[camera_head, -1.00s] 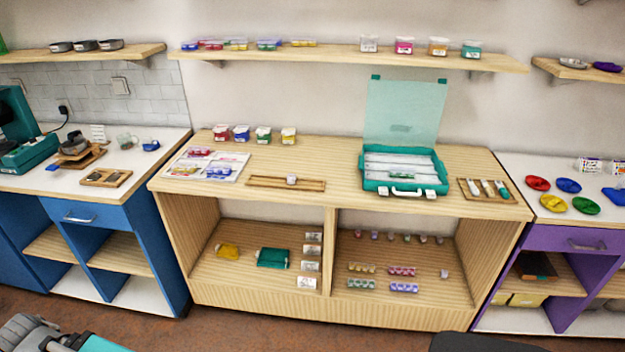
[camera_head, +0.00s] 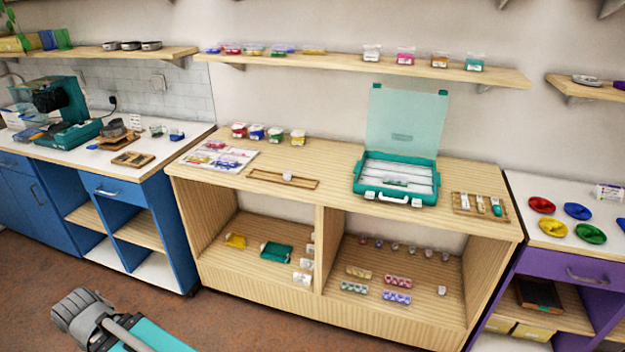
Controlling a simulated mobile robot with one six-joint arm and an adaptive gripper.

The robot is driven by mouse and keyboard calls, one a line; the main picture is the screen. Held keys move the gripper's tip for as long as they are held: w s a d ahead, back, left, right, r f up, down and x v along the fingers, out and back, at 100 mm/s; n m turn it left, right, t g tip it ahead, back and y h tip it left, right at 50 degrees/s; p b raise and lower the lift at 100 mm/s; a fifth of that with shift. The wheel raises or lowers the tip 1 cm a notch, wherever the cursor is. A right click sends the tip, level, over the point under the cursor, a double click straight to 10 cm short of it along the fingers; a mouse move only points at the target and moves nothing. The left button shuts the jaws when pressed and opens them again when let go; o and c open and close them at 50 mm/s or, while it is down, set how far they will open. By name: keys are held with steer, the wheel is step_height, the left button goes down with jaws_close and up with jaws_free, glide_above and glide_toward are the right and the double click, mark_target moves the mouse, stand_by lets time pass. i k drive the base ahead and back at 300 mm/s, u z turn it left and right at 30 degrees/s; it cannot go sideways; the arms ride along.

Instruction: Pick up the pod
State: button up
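I cannot tell for certain which object is the pod. A small pale piece (camera_head: 288,176) sits on the narrow wooden tray (camera_head: 262,180) on the middle counter. Another small pale piece (camera_head: 441,290) stands alone at the right of the lower right shelf. Several small pieces (camera_head: 395,246) stand in a row at the back of that shelf. Grey and teal parts of my own arm show at the lower left, far from all of these. My gripper's fingers do not show.
An open teal case (camera_head: 367,196) stands on the middle counter (camera_head: 330,160). Strips of small coloured cups (camera_head: 397,281) lie on the lower right shelf. Coloured dishes (camera_head: 590,234) stand on the right counter. The brown floor (camera_head: 225,325) is clear in front.

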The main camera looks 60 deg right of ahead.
mark_target(287, 174)
steer(key=k, duration=1.45)
steer(key=z, duration=1.9)
steer(key=i, duration=0.85)
steer(key=z, duration=0.15)
